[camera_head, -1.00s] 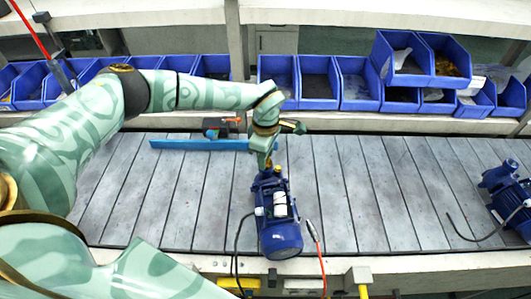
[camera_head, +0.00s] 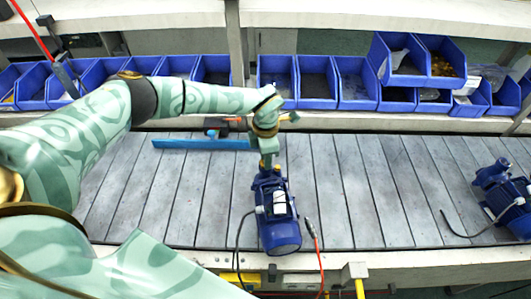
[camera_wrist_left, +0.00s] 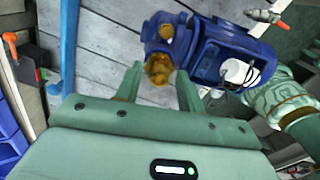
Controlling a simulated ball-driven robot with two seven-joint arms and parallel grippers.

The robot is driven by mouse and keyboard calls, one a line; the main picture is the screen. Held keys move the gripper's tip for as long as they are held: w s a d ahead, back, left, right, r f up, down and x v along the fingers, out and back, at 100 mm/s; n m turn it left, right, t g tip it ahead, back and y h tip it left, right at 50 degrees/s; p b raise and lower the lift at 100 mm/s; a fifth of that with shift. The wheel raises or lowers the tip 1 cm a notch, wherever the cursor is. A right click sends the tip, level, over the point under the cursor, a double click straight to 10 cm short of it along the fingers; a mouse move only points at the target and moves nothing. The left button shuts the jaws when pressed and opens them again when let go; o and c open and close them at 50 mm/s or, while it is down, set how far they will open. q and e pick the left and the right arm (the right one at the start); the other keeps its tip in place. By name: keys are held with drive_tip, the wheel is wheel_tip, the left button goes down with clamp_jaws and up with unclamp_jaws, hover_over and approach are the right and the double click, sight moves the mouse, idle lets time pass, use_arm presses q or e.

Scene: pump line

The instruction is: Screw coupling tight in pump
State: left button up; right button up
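A blue pump (camera_head: 280,232) stands on the grey slatted conveyor, its narrow end toward the back. The brass-coloured coupling (camera_wrist_left: 158,68) sits at that end of the pump, which also shows in the left wrist view (camera_wrist_left: 212,50). My left gripper (camera_head: 267,165) reaches down over this end and hides the coupling in the head view. In the left wrist view the left gripper's two fingers (camera_wrist_left: 158,74) stand apart on either side of the coupling, with a gap visible around it. I cannot tell how far the coupling is screwed in. My right gripper is not identifiable in any view.
Another blue pump (camera_head: 502,198) stands at the far right of the conveyor (camera_head: 380,190). Blue bins (camera_head: 317,85) line the back. A red-cabled probe (camera_head: 311,229) is beside the pump.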

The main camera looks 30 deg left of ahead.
use_arm(q)
drive_tip(key=shift+r+n+p, duration=0.15)
drive_tip(key=shift+n+p, duration=0.55)
drive_tip(key=shift+n, duration=0.9)
drive_tip(key=shift+c, duration=0.3)
clamp_jaws()
